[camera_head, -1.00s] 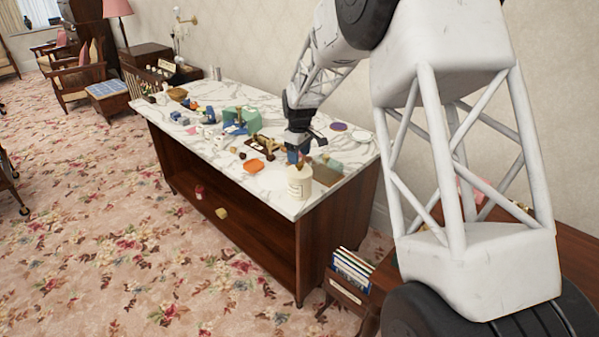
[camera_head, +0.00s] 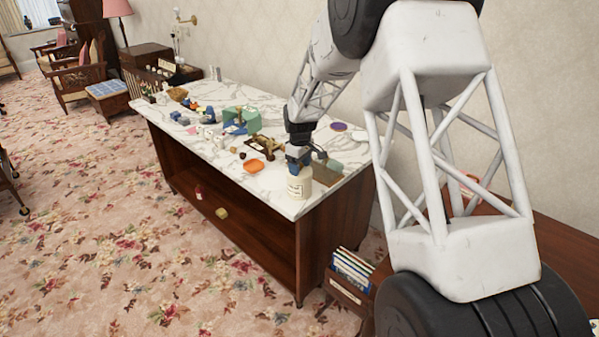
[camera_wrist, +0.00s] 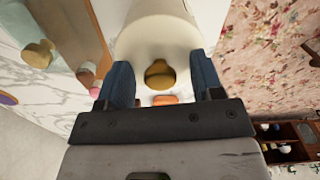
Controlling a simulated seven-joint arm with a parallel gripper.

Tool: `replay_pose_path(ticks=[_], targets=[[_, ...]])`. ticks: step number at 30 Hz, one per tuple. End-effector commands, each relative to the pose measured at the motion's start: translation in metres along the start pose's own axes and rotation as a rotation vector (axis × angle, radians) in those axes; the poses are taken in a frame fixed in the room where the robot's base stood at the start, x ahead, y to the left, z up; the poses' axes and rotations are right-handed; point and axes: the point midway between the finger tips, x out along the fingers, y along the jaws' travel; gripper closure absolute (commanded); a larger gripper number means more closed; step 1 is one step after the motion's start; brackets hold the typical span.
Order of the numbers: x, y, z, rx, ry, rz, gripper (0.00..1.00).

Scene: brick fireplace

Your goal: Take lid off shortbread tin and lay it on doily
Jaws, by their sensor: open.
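The shortbread tin (camera_head: 299,187) appears to be the cream, labelled cylinder standing upright near the front right end of the marble top. In the wrist view its pale round body (camera_wrist: 158,32) fills the top middle, with a brass-coloured knob (camera_wrist: 160,74) showing. My gripper (camera_head: 298,163) is right above the tin; in the wrist view its blue fingers (camera_wrist: 162,82) are open, one on each side of the knob, with gaps visible. A purple round piece (camera_head: 338,126) and a pale round piece (camera_head: 361,135) lie near the back edge; I cannot tell which is the doily.
An orange dish (camera_head: 254,166) lies left of the tin. A brass-coloured object (camera_head: 265,145) and several small items crowd the counter further left. The tin stands near the front edge.

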Motion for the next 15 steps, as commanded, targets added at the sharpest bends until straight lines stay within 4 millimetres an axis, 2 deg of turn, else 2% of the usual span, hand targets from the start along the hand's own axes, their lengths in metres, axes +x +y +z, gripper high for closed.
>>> replay_pose_path(ticks=[3, 13, 15], targets=[[-0.0001, 0.0, 0.0, 0.0, 0.0, 0.0, 0.41], [0.0, 0.0, 0.0, 0.0, 0.0, 0.0, 0.91], [-0.0001, 0.0, 0.0, 0.0, 0.0, 0.0, 0.92]])
